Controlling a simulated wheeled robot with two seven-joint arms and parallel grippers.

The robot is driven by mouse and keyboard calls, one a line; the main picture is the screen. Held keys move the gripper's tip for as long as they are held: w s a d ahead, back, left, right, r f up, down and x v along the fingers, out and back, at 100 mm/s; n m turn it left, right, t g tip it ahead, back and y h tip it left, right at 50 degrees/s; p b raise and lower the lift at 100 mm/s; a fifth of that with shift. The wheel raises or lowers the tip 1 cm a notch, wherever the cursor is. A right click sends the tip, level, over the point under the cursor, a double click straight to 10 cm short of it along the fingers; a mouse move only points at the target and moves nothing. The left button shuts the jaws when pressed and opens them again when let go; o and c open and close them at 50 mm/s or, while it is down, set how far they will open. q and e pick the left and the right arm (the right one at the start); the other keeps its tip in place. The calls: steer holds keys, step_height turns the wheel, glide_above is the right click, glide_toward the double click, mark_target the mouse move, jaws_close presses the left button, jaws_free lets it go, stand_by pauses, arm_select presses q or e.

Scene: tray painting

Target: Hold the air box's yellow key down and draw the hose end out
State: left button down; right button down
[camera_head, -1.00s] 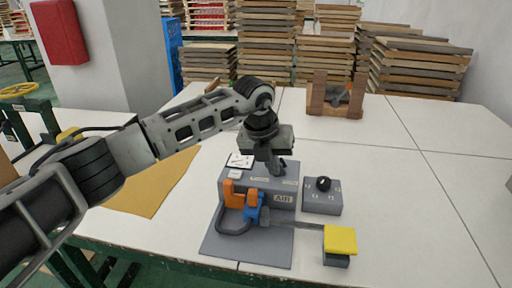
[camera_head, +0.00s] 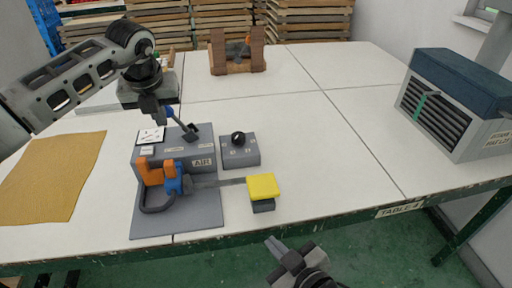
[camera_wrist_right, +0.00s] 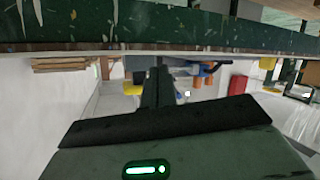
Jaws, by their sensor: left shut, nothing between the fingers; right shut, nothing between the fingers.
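The grey air box (camera_head: 175,155) stands on a grey base plate (camera_head: 200,217) near the table's front edge. A yellow key (camera_head: 263,186) sits at the end of a flat bar, over a small dark block. A blue fitting (camera_head: 173,178) is beside an orange part (camera_head: 149,171) at the box front, with a dark hose (camera_head: 150,208) curving below. My right gripper (camera_head: 276,247) is shut and empty, in front of the table edge. The right wrist view shows its fingers (camera_wrist_right: 156,88).
A grey block with a black knob (camera_head: 239,150) is right of the air box. A brown cloth (camera_head: 50,178) lies at left. A wooden stand (camera_head: 237,52) is at the back. A blue-topped grey unit (camera_head: 458,105) is at right. The middle right table is clear.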

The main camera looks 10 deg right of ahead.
steer(key=w+a+r+n+y, duration=0.3)
steer(key=a+r+n+y, duration=0.5)
steer(key=n, duration=0.3)
steer(key=w+a+r+n+y, duration=0.2)
steer(key=a+r+n+y, duration=0.4)
steer(key=r+n, duration=0.5)
steer(key=s+a+n+g, duration=0.35)
steer(key=n+g, duration=0.45)
steer(key=n, duration=0.5)
steer(key=s+a+n+g, duration=0.3)
steer(key=a+n+g, duration=0.2)
steer(key=n+g, duration=0.6)
steer(key=w+d+f+n+t+h, duration=0.2)
steer(key=w+d+f+n+h, duration=0.45)
steer(key=n+h, duration=0.65)
steer(key=w+d+n+t+h, duration=0.1)
steer(key=w+d+n+h, duration=0.1)
steer(key=d, duration=0.3)
steer(key=w+d+r+n+t+h, duration=0.1)
steer(key=w+d+n, duration=0.1)
steer(key=d, duration=0.3)
steer(key=w+d+r+n+t+h, duration=0.1)
steer(key=w+d+n+h, duration=0.1)
steer(key=w+d, duration=0.2)
steer(key=shift+w+d+t+h, duration=0.15)
steer(key=shift+d+t, duration=0.05)
steer(key=shift+d, duration=0.3)
steer(key=shift+w+d+t+h, duration=0.15)
steer(key=shift+d+t, duration=0.05)
steer(key=shift+d, duration=0.3)
